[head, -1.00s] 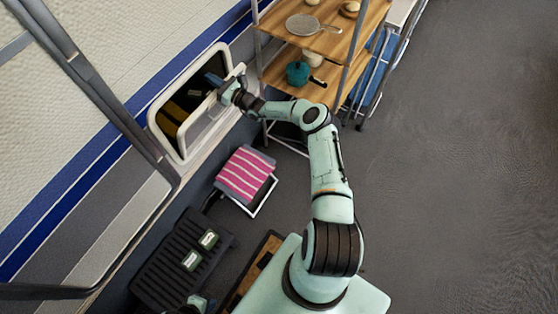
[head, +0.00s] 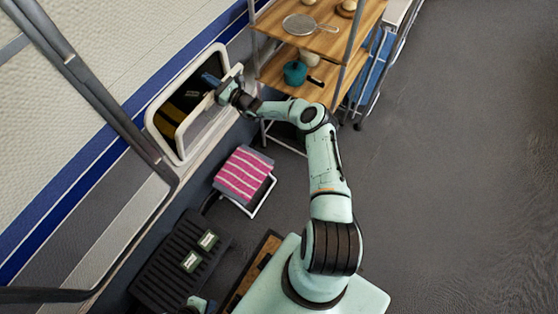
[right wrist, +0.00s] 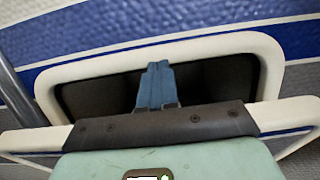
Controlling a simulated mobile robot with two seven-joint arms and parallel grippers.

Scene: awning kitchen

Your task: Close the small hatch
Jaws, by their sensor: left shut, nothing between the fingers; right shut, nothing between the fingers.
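The small hatch is a rounded opening with a white frame (head: 150,128) in the striped wall, at the upper left of the head view. Its door (head: 198,122) stands partly open, and a dark gap shows behind it. My right gripper (head: 209,80) is shut and empty at the door's outer edge, with its blue fingers reaching over it toward the opening. In the right wrist view, the shut fingers (right wrist: 155,85) lie in front of the dark opening, and the door's white edge (right wrist: 35,141) runs across below them.
A wooden shelf unit (head: 318,45) with a pan and a teal pot stands right of the hatch, near my right arm. A stool with a pink striped cloth (head: 243,173) and a dark slatted surface (head: 168,265) lie below. Open grey floor (head: 455,170) fills the right side.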

